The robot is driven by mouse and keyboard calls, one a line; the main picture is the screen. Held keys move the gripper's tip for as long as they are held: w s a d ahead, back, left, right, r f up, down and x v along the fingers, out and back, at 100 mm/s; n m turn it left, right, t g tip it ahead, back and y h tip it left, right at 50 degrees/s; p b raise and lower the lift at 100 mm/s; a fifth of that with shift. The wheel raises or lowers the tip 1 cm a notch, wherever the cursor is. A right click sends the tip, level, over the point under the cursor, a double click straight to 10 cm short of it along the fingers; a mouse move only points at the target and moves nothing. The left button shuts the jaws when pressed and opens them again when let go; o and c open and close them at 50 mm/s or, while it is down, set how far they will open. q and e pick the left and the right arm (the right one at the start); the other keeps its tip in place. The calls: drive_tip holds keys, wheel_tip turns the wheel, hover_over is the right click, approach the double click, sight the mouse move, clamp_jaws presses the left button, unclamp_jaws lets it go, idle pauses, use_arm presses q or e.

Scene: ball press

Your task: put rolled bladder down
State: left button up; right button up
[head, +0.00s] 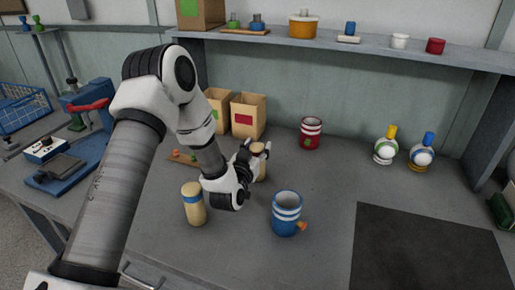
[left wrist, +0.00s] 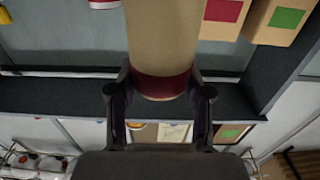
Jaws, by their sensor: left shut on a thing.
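A tan rolled bladder (head: 259,174) stands upright between the fingers of my left gripper (head: 254,158) in the head view. In the left wrist view the held bladder (left wrist: 162,35) shows a dark red band, and my left gripper (left wrist: 160,88) is shut on it near that band. I cannot tell whether its lower end touches the table. A second rolled bladder (head: 194,208), tan with a blue band, stands upright on the grey table (head: 325,185), left of the gripper and nearer the front. My right gripper is not in view.
A blue striped cup (head: 286,216) stands right of the gripper, a red striped cup (head: 311,135) behind it. A blue press (head: 92,112) stands far left; a dark mat (head: 428,250) lies empty at right.

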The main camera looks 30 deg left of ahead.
use_arm(q)
drive_tip(key=shift+s+f, duration=0.1)
drive_tip(key=shift+f, duration=0.1)
drive_tip(key=o, duration=1.4)
drive_tip(key=shift+c, duration=0.2)
drive_tip(key=shift+r, duration=0.3)
drive_tip(key=shift+s+d+f, duration=0.1)
drive_tip(key=shift+s+f, duration=0.05)
drive_tip(key=shift+s, duration=0.1)
drive_tip(key=b+v, duration=0.1)
drive_tip(key=v, duration=1)
drive_tip(key=shift+s, duration=0.2)
drive_tip(key=shift+d, duration=0.1)
